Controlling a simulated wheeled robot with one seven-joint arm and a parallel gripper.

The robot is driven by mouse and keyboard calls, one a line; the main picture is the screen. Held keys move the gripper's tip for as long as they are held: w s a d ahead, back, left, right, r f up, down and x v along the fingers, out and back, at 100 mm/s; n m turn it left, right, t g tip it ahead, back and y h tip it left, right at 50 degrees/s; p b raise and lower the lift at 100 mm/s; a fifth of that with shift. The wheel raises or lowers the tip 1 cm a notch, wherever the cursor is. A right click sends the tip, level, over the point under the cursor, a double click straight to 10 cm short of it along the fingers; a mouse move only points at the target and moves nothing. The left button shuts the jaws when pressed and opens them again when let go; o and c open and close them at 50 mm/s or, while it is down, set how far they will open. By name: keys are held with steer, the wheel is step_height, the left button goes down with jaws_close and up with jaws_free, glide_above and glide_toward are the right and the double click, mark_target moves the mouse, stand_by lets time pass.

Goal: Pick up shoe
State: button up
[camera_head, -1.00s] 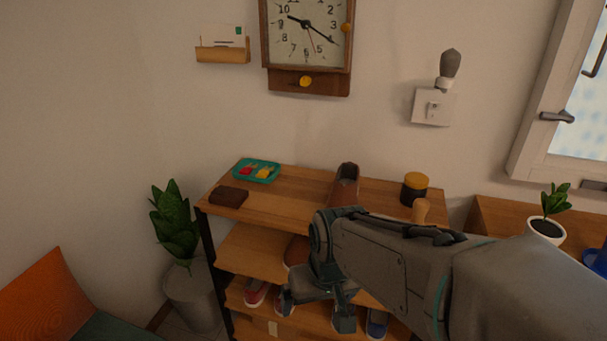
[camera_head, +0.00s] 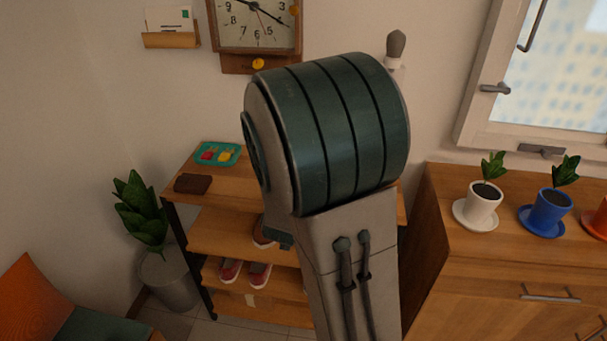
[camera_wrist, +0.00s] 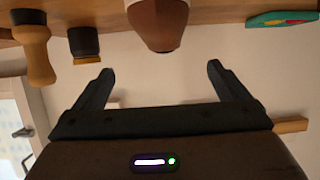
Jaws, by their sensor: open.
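A brown shoe (camera_wrist: 158,22) stands on the wooden top shelf in the wrist view, which is upside down; its toe faces my gripper. My gripper (camera_wrist: 159,72) is open and empty, its two fingers spread to either side of the shoe's line but apart from it. In the head view my arm hides this top-shelf shoe and most of the gripper. Another brown shoe (camera_head: 263,232) sits on the middle shelf, partly hidden by my arm. A pair of red shoes (camera_head: 230,270) is on the lower shelf.
On the top shelf (camera_head: 235,190) are a teal tray (camera_head: 217,154) and a dark brown wallet-like item (camera_head: 192,184). A yellow-lidded jar (camera_wrist: 84,42) and a wooden-handled brush (camera_wrist: 35,50) stand beside the shoe. A cabinet (camera_head: 500,255) with potted plants stands at right.

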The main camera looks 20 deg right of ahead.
steer(key=b+x, duration=0.1)
steer(key=x, duration=0.7)
steer(key=shift+a+x, duration=0.1)
steer(key=shift+x, duration=1.35)
steer(key=shift+a+x, duration=0.15)
steer(key=shift+x, duration=1.3)
steer(key=shift+w, duration=0.15)
steer(key=c, duration=1.2)
